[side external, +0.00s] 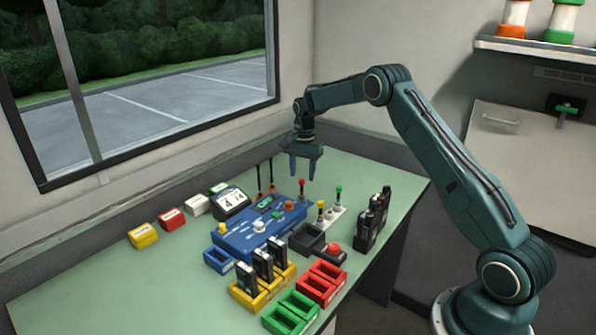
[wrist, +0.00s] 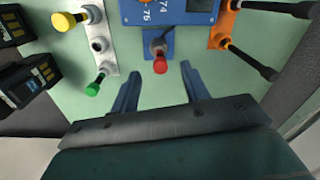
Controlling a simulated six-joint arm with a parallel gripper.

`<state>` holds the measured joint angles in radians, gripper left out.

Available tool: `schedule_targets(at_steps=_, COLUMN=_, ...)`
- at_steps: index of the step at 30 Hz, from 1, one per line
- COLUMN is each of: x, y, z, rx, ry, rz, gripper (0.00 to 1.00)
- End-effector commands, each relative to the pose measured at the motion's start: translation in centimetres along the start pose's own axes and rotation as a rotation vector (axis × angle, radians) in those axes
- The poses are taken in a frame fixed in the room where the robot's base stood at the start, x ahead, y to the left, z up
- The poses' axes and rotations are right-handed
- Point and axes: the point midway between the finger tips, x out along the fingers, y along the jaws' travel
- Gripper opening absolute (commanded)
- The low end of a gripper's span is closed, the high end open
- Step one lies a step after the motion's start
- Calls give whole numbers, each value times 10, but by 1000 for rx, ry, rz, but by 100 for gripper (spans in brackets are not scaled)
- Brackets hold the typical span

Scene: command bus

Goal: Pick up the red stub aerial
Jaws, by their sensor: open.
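The red stub aerial (side external: 302,183) stands upright at the back edge of the blue radio unit (side external: 258,229). In the wrist view the red-topped aerial (wrist: 160,66) stands in a small blue mount (wrist: 153,50) beside the radio. My gripper (side external: 303,176) is open, with its fingers pointing down above the aerial. In the wrist view the gripper (wrist: 159,70) has one blue finger on each side of the red tip, with clear gaps. The fingers do not appear to touch the aerial.
A pale holder (wrist: 98,44) with yellow (wrist: 62,21) and green (wrist: 92,88) stub aerials is close by on one side. An orange holder (wrist: 221,36) with two long black aerials is on the other. Black batteries (side external: 372,222) stand near the table's right edge.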

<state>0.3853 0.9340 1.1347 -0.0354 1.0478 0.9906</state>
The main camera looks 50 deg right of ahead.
Motion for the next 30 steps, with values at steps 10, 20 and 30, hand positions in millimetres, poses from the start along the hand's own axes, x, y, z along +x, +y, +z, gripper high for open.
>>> schedule_targets(at_steps=10, x=23, y=0, z=0, rx=0, ry=0, rz=0, gripper=46)
schedule_targets(at_steps=20, x=36, y=1, z=1, rx=0, ry=-1, rz=3, gripper=46)
schedule_targets(at_steps=30, x=71, y=1, z=0, rx=0, ry=0, rz=2, gripper=46)
